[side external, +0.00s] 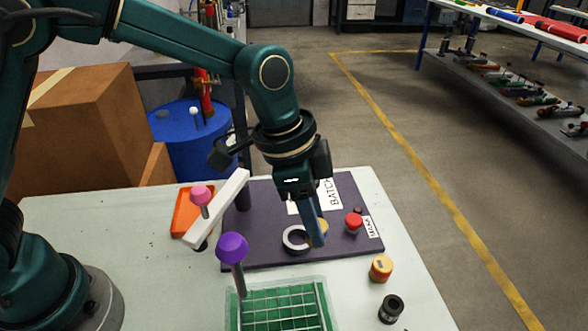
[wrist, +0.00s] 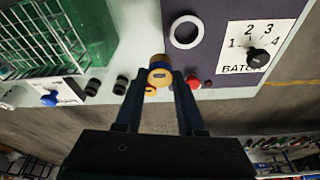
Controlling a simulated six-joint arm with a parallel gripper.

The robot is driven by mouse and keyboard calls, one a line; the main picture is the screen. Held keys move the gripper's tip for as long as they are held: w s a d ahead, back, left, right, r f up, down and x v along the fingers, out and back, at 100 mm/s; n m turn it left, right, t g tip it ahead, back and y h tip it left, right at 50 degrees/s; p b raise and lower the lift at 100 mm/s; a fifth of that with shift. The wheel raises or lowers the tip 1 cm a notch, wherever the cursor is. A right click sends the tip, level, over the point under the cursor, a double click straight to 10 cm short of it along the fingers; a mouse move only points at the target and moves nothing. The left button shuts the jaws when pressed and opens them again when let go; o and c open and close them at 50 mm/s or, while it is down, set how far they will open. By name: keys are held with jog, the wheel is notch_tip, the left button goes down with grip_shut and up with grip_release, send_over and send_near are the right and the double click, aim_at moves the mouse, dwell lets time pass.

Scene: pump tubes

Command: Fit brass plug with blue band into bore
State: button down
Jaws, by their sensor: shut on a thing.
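A brass plug (wrist: 160,68) with a small blue mark on its near face sits between the fingertips of my gripper (wrist: 157,82). My gripper (side external: 318,238) is shut on it. In the side view only a yellow sliver of the plug (side external: 323,226) shows behind the finger. The bore appears as a pale ring (side external: 295,239) around a dark opening in the purple board; the ring also shows in the wrist view (wrist: 185,32). In the side view my gripper is just right of the ring. The plug is outside the ring, and its exact height above the board is unclear.
A red button (side external: 354,222) is right of my gripper on the purple board (side external: 265,200). A yellow-topped piece (side external: 381,267) and a black cap (side external: 391,308) stand on the table. A purple-topped post (side external: 232,250) rises beside the green rack (side external: 280,305). A white bar (side external: 217,207) stands left.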

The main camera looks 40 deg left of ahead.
jog(key=a+r, duration=0.3)
jog(key=a, duration=0.5)
jog(key=a+r, duration=0.3)
jog(key=a, duration=0.4)
jog(key=d+f, duration=0.2)
jog(key=d, duration=0.1)
jog(key=w+d+f, duration=0.1)
jog(key=d+f, duration=0.1)
jog(key=d, duration=0.2)
jog(key=d+f, duration=0.3)
jog(key=shift+w+d, duration=0.15)
jog(key=shift+d, duration=0.2)
jog(key=shift+d+f, duration=0.1)
jog(key=shift+f, duration=1.95)
jog(key=shift+f, duration=0.15)
jog(key=c, duration=0.5)
grip_release()
